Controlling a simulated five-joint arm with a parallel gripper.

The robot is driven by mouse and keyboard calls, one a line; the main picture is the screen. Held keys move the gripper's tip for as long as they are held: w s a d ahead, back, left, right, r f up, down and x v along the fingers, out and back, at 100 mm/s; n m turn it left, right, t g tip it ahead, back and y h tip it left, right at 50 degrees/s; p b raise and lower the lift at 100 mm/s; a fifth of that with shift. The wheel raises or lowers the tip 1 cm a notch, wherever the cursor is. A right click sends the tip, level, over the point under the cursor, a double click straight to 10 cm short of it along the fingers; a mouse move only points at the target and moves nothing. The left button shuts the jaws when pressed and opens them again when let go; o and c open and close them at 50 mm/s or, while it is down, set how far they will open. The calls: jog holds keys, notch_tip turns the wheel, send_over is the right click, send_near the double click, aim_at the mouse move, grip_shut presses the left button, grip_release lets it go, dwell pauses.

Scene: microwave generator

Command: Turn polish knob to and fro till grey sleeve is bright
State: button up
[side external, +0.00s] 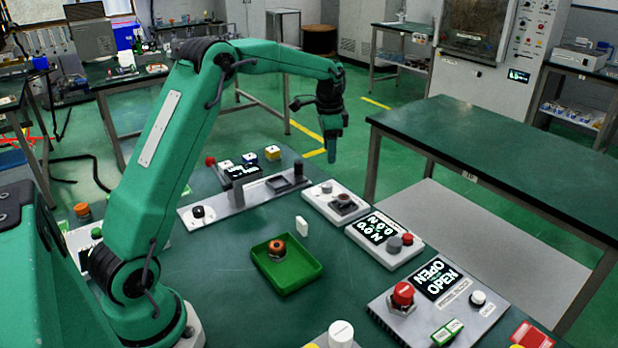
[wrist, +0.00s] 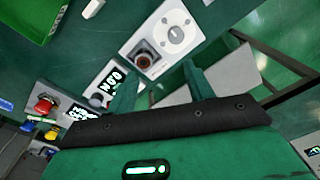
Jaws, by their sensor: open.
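My gripper (side external: 331,150) is open and empty, held in the air beyond the white panel (side external: 318,205). In the wrist view its two fingers (wrist: 172,86) stand apart, with the same panel (wrist: 128,48) just past them. That panel carries a pale round knob (wrist: 175,34) and a dark square holder with a brownish round part (wrist: 143,61) in it. The holder and brownish part (side external: 344,197) also show in the side view. I cannot read a polish label or tell for sure which part is the grey sleeve. The gripper touches neither.
A green tray (side external: 307,276) holds a brown-orange ringed part (side external: 276,248). A white block (side external: 301,226) stands nearby. A display panel (side external: 378,229) reading about 0.0 N has grey and red knobs. An OPEN panel (side external: 438,278) with a red knob (side external: 403,293) sits at front right.

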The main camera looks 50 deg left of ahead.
jog(key=m, duration=0.1)
send_over(327, 184)
jog(key=shift+g, duration=0.4)
notch_tip(327, 184, down, 6)
jog(key=shift+r, duration=0.1)
jog(key=shift+d, duration=0.1)
jog(key=shift+s+f, duration=0.1)
jog(key=shift+f, duration=3.8)
jog(key=c, duration=1)
